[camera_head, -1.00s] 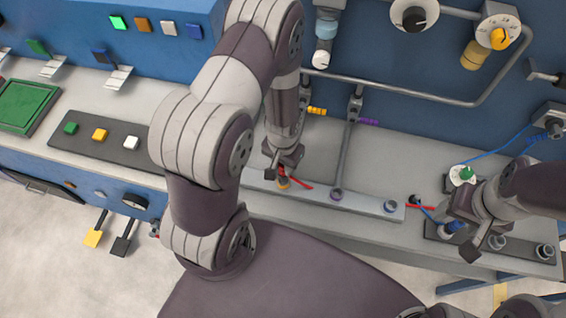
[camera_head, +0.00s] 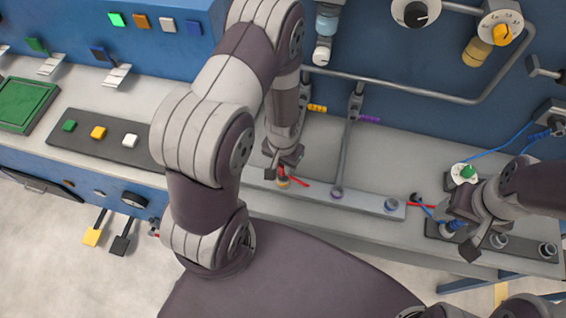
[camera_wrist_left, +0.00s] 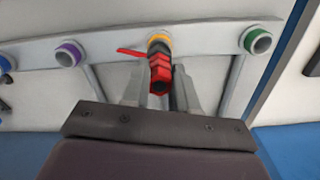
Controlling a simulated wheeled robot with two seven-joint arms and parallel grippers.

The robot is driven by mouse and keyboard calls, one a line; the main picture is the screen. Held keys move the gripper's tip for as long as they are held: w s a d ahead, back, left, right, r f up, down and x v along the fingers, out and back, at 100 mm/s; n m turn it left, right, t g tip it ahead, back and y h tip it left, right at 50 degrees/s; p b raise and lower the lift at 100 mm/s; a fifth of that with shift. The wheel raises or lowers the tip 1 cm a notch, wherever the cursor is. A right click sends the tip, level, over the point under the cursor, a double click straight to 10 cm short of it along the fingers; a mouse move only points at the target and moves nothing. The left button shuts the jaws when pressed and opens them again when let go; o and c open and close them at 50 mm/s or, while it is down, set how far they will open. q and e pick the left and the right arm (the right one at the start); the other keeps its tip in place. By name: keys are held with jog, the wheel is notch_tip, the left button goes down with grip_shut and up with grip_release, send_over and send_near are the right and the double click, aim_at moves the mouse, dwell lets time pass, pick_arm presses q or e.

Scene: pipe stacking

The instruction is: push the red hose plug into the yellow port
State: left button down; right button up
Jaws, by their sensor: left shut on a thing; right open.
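The red hose plug (camera_wrist_left: 159,74) is between the fingers of my left gripper (camera_head: 283,166), which is shut on it. The plug's far end meets the yellow port (camera_wrist_left: 158,39) in the left wrist view, lined up with it; how deep it sits cannot be told. In the head view the yellow port (camera_head: 283,183) shows just below the gripper, on a light rail. A thin red strip (camera_wrist_left: 130,52) sticks out to one side. My right gripper (camera_head: 460,233) is open at the right, over a dark rack with a blue piece close to its fingers.
The rail also carries a purple port (camera_wrist_left: 69,53), a blue port (camera_head: 390,206) and a green port (camera_wrist_left: 257,40). The dark rack (camera_head: 520,250) holds ringed sockets at right. A blue panel with pipes stands behind. A button plate (camera_head: 84,141) lies at left.

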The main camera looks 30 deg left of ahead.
pick_arm(q)
jog(key=shift+f+b, duration=0.65)
jog(key=shift+f, duration=0.25)
jog(key=c, duration=0.8)
grip_release()
